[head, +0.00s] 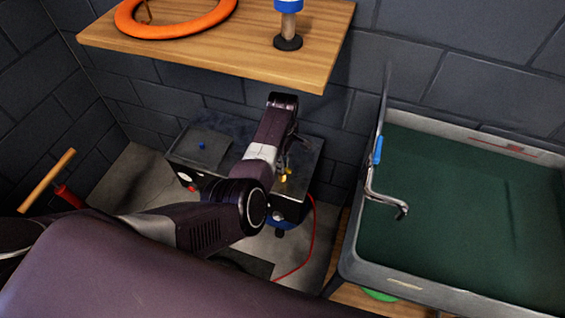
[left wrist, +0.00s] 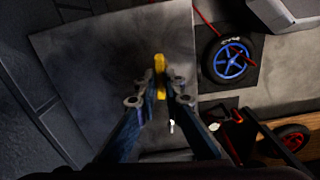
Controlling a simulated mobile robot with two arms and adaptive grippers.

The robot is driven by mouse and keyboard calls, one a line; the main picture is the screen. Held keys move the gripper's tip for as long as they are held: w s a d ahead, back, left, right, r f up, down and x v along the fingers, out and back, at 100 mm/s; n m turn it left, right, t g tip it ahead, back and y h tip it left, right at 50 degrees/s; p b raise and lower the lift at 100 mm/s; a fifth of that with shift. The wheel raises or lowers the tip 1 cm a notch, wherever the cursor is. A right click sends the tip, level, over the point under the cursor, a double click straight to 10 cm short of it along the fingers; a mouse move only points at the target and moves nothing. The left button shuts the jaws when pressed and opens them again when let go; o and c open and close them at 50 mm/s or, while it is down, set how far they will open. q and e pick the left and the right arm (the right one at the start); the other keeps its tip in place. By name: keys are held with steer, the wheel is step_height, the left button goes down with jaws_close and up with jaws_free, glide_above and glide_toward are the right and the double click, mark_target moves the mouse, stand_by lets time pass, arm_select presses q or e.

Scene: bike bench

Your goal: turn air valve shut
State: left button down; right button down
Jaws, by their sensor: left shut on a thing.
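The yellow air valve handle (left wrist: 159,63) stands out against the grey top of a box (left wrist: 90,60) in the left wrist view. My left gripper (left wrist: 160,92) is shut on this handle, with one finger on each side. In the head view my left arm reaches down over the dark box (head: 212,126). The yellow handle (head: 284,179) shows small there at the box's right part, and my left gripper (head: 285,165) is partly hidden by the arm. The valve's body is hidden. My right gripper is in neither view.
A wooden shelf (head: 215,55) with an orange ring (head: 180,27) hangs above the box. A grey-rimmed green basin (head: 450,190) stands at right. A red hose (head: 308,240) runs from the box. A blue wheel (left wrist: 230,60) lies beside it. A wooden-handled tool (head: 48,180) stands at left.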

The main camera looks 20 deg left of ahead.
arm_select(q)
steer(key=m+p, duration=0.2)
steer(key=m, duration=0.1)
steer(key=shift+r, duration=0.15)
steer(key=m+p, duration=0.1)
steer(key=m, duration=0.4)
steer(key=m+p, duration=0.1)
steer(key=m, duration=0.3)
steer(key=shift+m+p, duration=0.45)
steer(key=shift+m, duration=1.75)
steer(key=c, duration=2.1)
jaws_free()
steer(key=shift+o, duration=0.3)
